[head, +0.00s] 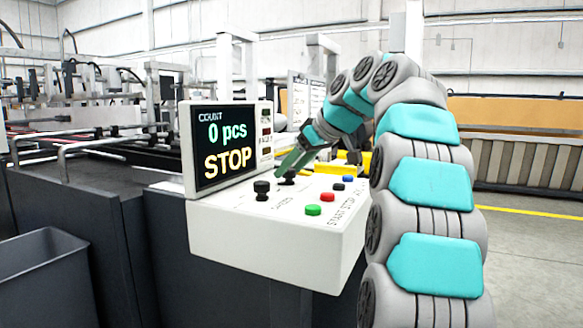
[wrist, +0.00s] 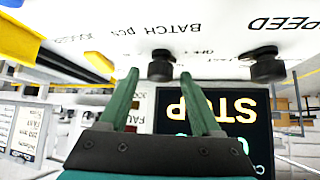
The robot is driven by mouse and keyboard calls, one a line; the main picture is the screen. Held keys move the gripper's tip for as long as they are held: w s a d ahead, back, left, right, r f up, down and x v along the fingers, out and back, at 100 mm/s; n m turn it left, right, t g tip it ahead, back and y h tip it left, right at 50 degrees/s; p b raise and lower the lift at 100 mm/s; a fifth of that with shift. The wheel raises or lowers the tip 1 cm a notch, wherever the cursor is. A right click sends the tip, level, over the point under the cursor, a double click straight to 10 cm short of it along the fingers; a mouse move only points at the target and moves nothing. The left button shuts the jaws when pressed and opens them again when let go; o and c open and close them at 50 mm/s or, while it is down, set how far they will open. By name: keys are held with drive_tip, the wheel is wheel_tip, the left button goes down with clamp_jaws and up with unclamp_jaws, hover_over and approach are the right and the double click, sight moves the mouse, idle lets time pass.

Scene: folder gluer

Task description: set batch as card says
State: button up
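My gripper (head: 284,172) is over the white control panel (head: 262,243), with its green fingers pointing down at the batch knob (head: 289,178). In the wrist view, which is upside down, my gripper (wrist: 159,74) is open, with a finger on each side of the black knob under "BATCH pcs" (wrist: 160,66). I cannot tell whether the fingers touch it. The speed knob (head: 262,190) stands beside it and also shows in the wrist view (wrist: 264,66). The screen (head: 226,146) reads "COUNT 0 pcs" and "STOP". A printed card (wrist: 22,130) shows at the left, its text too small to read surely.
Green (head: 313,210), red (head: 327,197) and blue (head: 347,179) buttons sit right of the knobs. The screen housing (head: 188,150) stands close left of the knobs. Yellow parts (head: 366,160) lie behind the panel. A grey bin (head: 45,265) stands at lower left.

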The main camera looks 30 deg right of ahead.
clamp_jaws()
idle(0.3)
drive_tip(key=shift+f+m+h, duration=0.1)
drive_tip(key=shift+m+h, duration=0.2)
drive_tip(key=shift+a, duration=0.1)
drive_tip(key=m+h, duration=0.1)
drive_tip(key=m, duration=0.1)
drive_tip(key=m+h, duration=0.2)
drive_tip(key=shift+s+a+t, duration=0.15)
drive_tip(key=shift+a+t, duration=0.05)
drive_tip(key=shift+t, duration=0.2)
drive_tip(key=m+h, duration=0.3)
drive_tip(key=shift+m, duration=0.4)
drive_tip(key=shift+w+a+m+g+h, duration=0.1)
drive_tip(key=shift+m+g+h, duration=0.4)
drive_tip(key=shift+m, duration=0.35)
drive_tip(key=shift+w+a+m+g+h, duration=0.1)
drive_tip(key=shift+m+g+h, duration=0.3)
drive_tip(key=shift+m+h, duration=0.35)
